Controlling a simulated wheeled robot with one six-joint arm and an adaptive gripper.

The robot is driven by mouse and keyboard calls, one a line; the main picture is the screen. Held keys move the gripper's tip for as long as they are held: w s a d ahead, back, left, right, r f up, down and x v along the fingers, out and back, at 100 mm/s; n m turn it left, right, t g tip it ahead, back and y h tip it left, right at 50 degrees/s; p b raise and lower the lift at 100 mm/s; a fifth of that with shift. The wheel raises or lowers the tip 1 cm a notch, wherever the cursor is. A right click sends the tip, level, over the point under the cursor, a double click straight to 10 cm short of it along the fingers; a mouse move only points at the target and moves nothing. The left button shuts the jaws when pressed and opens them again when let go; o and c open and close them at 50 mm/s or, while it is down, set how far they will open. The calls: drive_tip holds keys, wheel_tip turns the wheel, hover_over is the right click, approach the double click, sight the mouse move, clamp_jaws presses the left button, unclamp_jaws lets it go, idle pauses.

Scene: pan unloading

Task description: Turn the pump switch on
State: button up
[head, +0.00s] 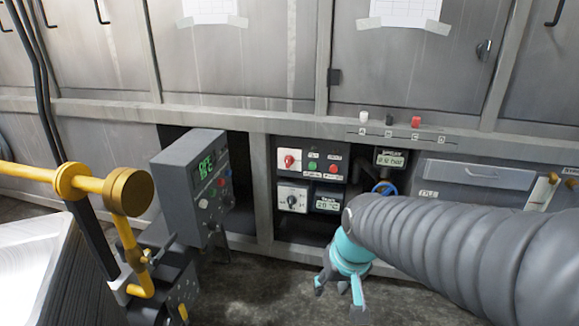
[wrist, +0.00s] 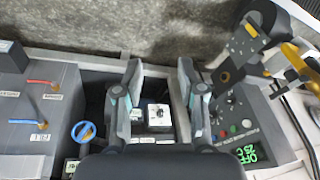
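A small panel in a cabinet recess carries a red rotary switch (head: 289,160) on a white plate. Below it is a dark rotary knob (head: 292,199) on a white plate. The labels are too small to read, so I cannot tell which is the pump switch. My gripper (head: 339,286) is low in front of the recess, right of both switches and apart from them. In the wrist view my gripper (wrist: 161,78) is open and empty, fingers spread wide. A white-plated knob (wrist: 157,113) shows beyond and between the fingers.
A grey control box (head: 190,185) with a green display stands left of the recess. A blue valve wheel (head: 384,188) is to the right, partly behind my arm. Yellow pipework (head: 100,186) stands at the left. Floor is bare before the recess.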

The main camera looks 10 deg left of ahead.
drive_tip(key=w+a+f+t+y+b, duration=0.15)
drive_tip(key=w+a+f, duration=0.25)
drive_tip(key=w+a, duration=0.4)
drive_tip(key=w+a+f+t+y+b, duration=0.1)
drive_tip(key=w+a+f+t+b, duration=0.2)
drive_tip(key=w+a, duration=0.45)
drive_tip(key=w+a+f+t+y+b, duration=0.1)
drive_tip(key=w+a+f+t, duration=0.1)
drive_tip(key=w+a+f, duration=0.5)
drive_tip(key=m+t+h, duration=0.4)
drive_tip(key=t+h, duration=0.4)
drive_tip(key=t, duration=0.1)
approach(287, 159)
drive_tip(key=shift+y, duration=0.25)
drive_tip(key=w, duration=0.3)
drive_tip(key=w+d, duration=0.1)
drive_tip(key=w, duration=0.5)
drive_tip(key=shift+w+d+r, duration=0.1)
drive_tip(key=shift+w+d, duration=0.15)
drive_tip(key=shift+d, duration=0.05)
clamp_jaws()
